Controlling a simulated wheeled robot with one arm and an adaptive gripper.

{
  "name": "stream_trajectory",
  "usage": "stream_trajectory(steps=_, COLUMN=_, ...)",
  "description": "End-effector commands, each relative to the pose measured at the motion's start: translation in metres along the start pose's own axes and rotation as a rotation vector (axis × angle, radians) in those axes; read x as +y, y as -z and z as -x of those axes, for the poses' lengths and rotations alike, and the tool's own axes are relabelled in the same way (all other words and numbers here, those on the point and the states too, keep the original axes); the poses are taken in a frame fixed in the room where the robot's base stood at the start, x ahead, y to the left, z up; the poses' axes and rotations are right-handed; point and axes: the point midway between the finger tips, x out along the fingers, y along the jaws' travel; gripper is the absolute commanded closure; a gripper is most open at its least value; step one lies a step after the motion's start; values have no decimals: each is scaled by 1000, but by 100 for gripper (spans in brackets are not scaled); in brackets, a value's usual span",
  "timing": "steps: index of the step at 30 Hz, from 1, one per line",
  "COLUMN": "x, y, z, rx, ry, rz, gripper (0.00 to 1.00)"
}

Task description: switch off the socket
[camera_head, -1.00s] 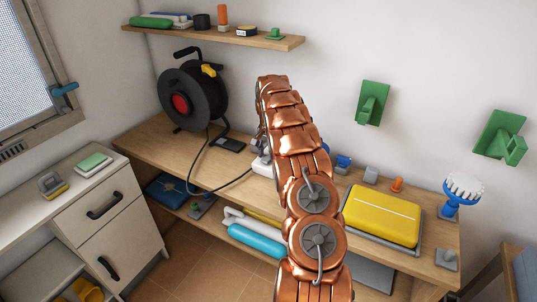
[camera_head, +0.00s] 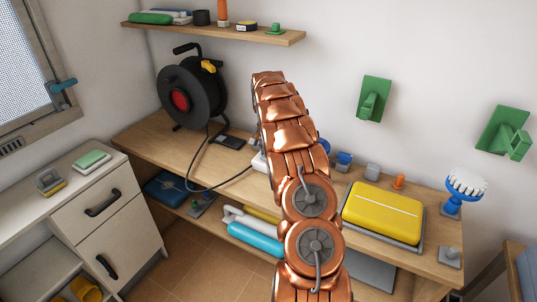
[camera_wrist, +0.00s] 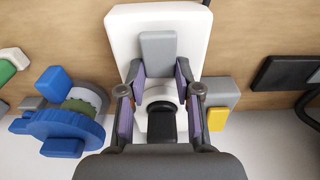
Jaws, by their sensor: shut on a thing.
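The socket (camera_wrist: 120,35) is a white block on the wooden bench in the wrist view, with a grey rectangular block on its face. Below that is a round white part (camera_wrist: 153,95) with a black piece in front. My gripper (camera_wrist: 160,108) has its two purple-padded fingers on either side of this white part, closed on it. My own wrist hides the lower part. In the head view only a white edge of the socket (camera_head: 259,162) shows beside my copper arm; the arm hides the gripper there.
A black cable reel (camera_head: 190,95) stands at the bench's left, its cable running toward the socket. A blue wheel-like thing (camera_wrist: 58,125) lies left of the gripper, and a grey and yellow block (camera_wrist: 218,105) close right. A yellow case (camera_head: 383,213) is on the bench's right.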

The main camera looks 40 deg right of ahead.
Motion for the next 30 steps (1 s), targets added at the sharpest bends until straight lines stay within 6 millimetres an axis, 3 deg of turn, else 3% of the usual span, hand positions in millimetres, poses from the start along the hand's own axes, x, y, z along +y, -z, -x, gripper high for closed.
stream_trajectory(steps=30, x=1, y=-9, z=2, rx=342, ry=0, rz=2, gripper=100)
